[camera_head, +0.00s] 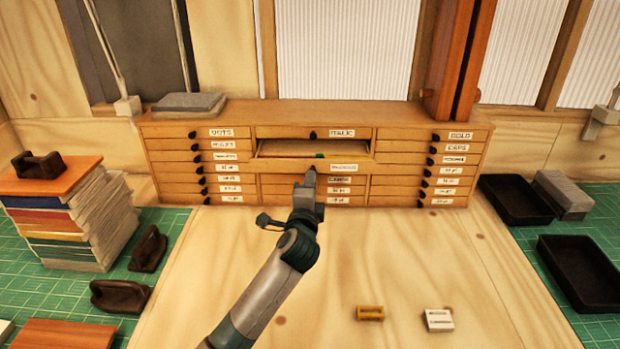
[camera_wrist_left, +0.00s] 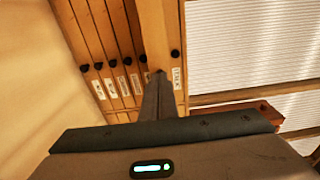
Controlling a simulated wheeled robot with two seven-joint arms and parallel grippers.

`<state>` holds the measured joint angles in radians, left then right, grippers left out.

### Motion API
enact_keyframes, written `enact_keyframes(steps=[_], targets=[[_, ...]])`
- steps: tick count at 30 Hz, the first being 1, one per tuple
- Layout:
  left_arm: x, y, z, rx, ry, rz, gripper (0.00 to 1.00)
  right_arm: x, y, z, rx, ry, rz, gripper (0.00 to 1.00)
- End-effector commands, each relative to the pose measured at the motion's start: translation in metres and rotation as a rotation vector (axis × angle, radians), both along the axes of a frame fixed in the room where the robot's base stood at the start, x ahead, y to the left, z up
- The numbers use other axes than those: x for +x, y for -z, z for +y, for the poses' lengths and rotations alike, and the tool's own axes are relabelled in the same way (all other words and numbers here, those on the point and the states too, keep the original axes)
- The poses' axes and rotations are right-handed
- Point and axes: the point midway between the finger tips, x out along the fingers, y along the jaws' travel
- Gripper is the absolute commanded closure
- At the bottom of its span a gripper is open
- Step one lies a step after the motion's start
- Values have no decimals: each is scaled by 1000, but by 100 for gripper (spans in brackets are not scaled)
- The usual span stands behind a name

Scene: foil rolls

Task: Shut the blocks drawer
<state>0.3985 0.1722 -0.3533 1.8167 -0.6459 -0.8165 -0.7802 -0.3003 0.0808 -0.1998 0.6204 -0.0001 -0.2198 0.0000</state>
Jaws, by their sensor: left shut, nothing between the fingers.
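The wooden drawer cabinet (camera_head: 420,190) stands at the back of the bench. In its middle column, one drawer is pulled out, and I take it for the blocks drawer (camera_head: 283,165); its small label is too blurred to read surely. Its inside shows, with a small green thing in it. My left gripper (camera_head: 310,174) is shut and empty, right in front of that drawer's front; I cannot tell whether it touches. In the left wrist view the shut fingers (camera_wrist_left: 158,85) point at the cabinet's drawer fronts (camera_wrist_left: 112,45). My right gripper is not in view.
The other drawers look shut. A stack of books (camera_head: 75,225) stands at the left, with dark stamp-like blocks nearby. Dark trays (camera_head: 578,272) lie at the right. A yellow box (camera_head: 370,313) and a white box (camera_head: 438,320) lie in front. The bare wood between is clear.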

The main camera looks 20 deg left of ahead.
Motion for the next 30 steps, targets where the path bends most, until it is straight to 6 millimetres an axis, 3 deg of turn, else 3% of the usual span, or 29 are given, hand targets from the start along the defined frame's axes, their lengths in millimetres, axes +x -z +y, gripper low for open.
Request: enact_keyframes(steps=[14, 30], targets=[[9, 1, 2, 1, 0, -1, 100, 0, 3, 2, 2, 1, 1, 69], [111, 3, 31, 2, -1, -1, 100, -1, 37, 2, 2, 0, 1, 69]])
